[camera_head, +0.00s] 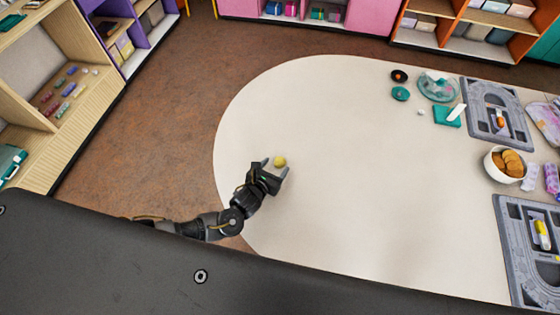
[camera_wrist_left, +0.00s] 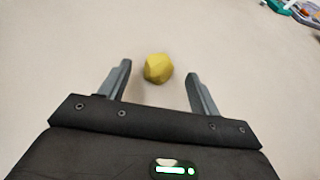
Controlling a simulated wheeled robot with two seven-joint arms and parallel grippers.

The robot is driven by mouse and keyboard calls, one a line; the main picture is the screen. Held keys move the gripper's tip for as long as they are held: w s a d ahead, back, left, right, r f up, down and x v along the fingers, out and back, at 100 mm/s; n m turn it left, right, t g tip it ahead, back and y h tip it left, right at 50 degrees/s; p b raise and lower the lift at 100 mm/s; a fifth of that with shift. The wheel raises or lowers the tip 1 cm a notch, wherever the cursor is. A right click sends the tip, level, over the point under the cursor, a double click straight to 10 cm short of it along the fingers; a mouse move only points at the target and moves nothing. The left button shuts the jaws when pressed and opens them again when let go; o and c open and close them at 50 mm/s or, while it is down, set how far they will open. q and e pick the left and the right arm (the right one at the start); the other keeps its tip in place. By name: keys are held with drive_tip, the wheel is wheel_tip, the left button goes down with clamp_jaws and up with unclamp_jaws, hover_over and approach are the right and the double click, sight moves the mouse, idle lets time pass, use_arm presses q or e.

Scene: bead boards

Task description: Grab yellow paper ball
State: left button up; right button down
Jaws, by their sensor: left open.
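The yellow paper ball (camera_head: 280,161) lies on the cream table near its left end in the head view. It also shows in the left wrist view (camera_wrist_left: 158,68), just beyond and between the fingertips. My left gripper (camera_head: 276,167) is open, with its two grey fingers (camera_wrist_left: 157,78) apart and pointing at the ball. Nothing is between the fingers' inner faces and the ball looks free of both. My right gripper is not in view.
The cream table (camera_head: 340,190) is clear around the ball. Farther right are a bowl of brown pieces (camera_head: 508,164), grey trays (camera_head: 487,125), a teal box (camera_head: 447,117) and a clear teal dish (camera_head: 437,86). Shelves (camera_head: 75,85) stand across the floor at left.

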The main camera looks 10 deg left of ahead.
sight(279, 162)
use_arm(q)
drive_tip(key=shift+x, duration=1.5)
drive_tip(key=c, duration=1.1)
